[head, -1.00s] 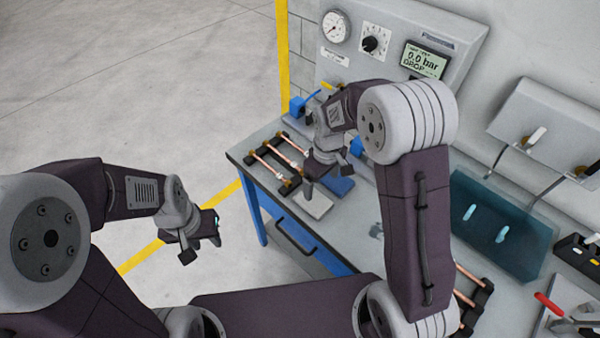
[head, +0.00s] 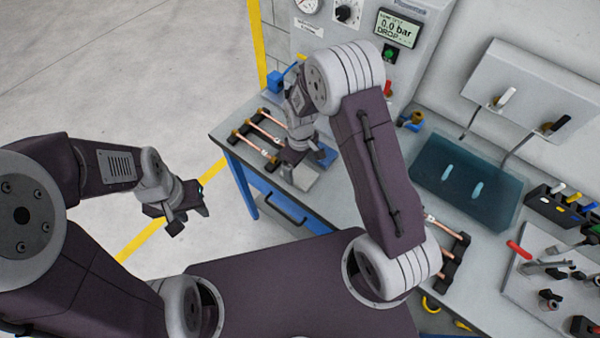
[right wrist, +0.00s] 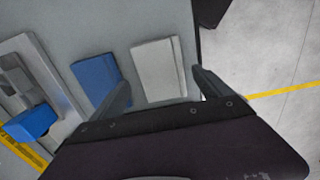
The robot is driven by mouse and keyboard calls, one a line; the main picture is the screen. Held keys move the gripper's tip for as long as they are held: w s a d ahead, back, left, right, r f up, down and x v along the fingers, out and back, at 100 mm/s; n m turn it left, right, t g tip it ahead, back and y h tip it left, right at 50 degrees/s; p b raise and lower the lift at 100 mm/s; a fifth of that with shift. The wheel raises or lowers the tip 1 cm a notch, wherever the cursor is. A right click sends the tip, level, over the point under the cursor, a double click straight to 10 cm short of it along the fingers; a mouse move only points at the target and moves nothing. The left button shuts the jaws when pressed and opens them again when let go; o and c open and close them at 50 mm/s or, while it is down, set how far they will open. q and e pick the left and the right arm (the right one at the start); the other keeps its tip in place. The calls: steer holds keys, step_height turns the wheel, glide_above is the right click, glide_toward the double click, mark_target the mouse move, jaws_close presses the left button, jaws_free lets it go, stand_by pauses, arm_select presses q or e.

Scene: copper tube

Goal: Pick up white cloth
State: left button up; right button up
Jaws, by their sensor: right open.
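The white cloth (head: 303,179) is a flat folded pad on the bench, near its front left edge. In the right wrist view the cloth (right wrist: 158,62) lies ahead of and between the two fingers of my right gripper (right wrist: 161,78). That gripper is open and empty, and in the head view (head: 289,165) it hangs over the cloth, hiding part of it. Contact cannot be told. A blue cloth (right wrist: 97,75) lies beside the white one, close to one finger. My left gripper (head: 187,207) is off the bench at the left, over the floor; its opening is unclear.
Copper tubes on a black rack (head: 258,139) lie just left of the white cloth. A gauge panel (head: 355,40) stands behind. A teal mat (head: 465,178) and a tool board (head: 540,285) lie to the right. The bench edge is close to the cloth.

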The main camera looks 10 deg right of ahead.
mark_target(300, 173)
step_height(300, 173, down, 3)
steer(key=shift+s+r, duration=0.1)
steer(key=shift+r, duration=0.1)
steer(key=shift+w+f, duration=0.25)
steer(key=shift+f, duration=0.05)
steer(key=shift+s+r, duration=0.1)
steer(key=shift+s, duration=0.05)
steer(key=c, duration=1.4)
steer(key=shift+c, duration=0.2)
steer(key=shift+r, duration=0.3)
steer(key=r, duration=0.2)
steer(key=d+r+b, duration=0.1)
steer(key=r, duration=0.1)
steer(key=s+d+r+b, duration=0.1)
steer(key=s+d+r, duration=0.1)
steer(key=d, duration=0.3)
steer(key=s+d+r, duration=0.1)
steer(key=d+r, duration=0.3)
steer(key=d, duration=0.1)
steer(key=shift+s+r+b, duration=0.2)
steer(key=shift+s+b, duration=0.15)
steer(key=shift+b, duration=0.05)
